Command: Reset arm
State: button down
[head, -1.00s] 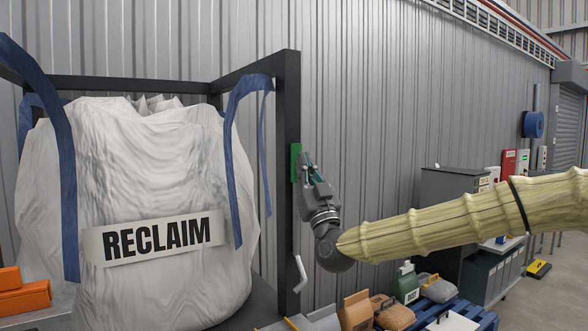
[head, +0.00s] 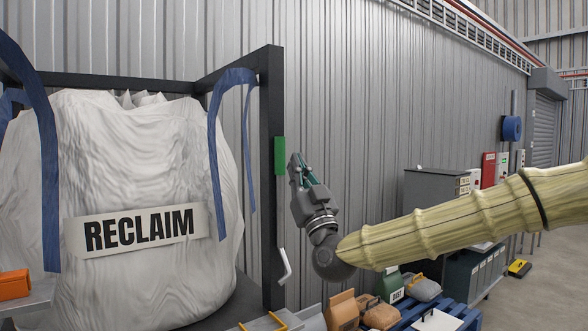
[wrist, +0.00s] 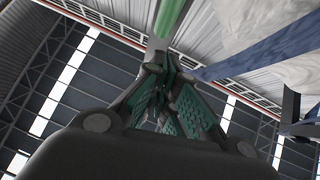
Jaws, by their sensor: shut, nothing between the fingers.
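My gripper (head: 296,160) is raised at the middle of the head view, with its fingers pointing up and nothing held. It is just right of the dark frame post (head: 272,190) and its green patch (head: 280,156); a narrow gap shows between them. In the wrist view my gripper (wrist: 160,68) has its green-padded fingers drawn together at the tips. My arm, in a pale ribbed sleeve, reaches in from the right.
A white bulk bag labelled RECLAIM (head: 150,150) with blue straps hangs in the frame at left. Sacks (head: 342,310) and a blue pallet (head: 462,316) lie below my arm. A grey cabinet (head: 432,190) stands behind. The corrugated wall (head: 370,100) above is clear.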

jog(key=s+f+m+g+h+b, duration=0.1)
jog(key=s+f+g, duration=0.25)
jog(key=f, duration=1.65)
jog(key=s+f+g+h+b, duration=0.1)
jog(key=s+f+g, duration=0.3)
jog(key=f, duration=1.5)
jog(key=s+f+m+g+h, duration=0.15)
jog(key=f+g, duration=0.35)
jog(key=f, duration=1.5)
jog(key=s+d+f+g+h, duration=0.1)
jog(key=s+d+f+g, duration=0.2)
jog(key=s+f, duration=0.65)
jog(key=s+d+f+g+h, duration=0.2)
jog(key=s+d+f+g, duration=0.2)
jog(key=s+f, duration=0.6)
jog(key=s+d+f+m+g+h, duration=0.1)
jog(key=s+d+f, duration=0.3)
jog(key=s, duration=0.6)
jog(key=s+d+f+m+g+h, duration=0.1)
jog(key=s+d+f+g, duration=0.3)
jog(key=s, duration=0.5)
jog(key=shift+s+d+f+h, duration=0.4)
jog(key=shift+d+f+h, duration=0.15)
jog(key=shift+d+f, duration=0.4)
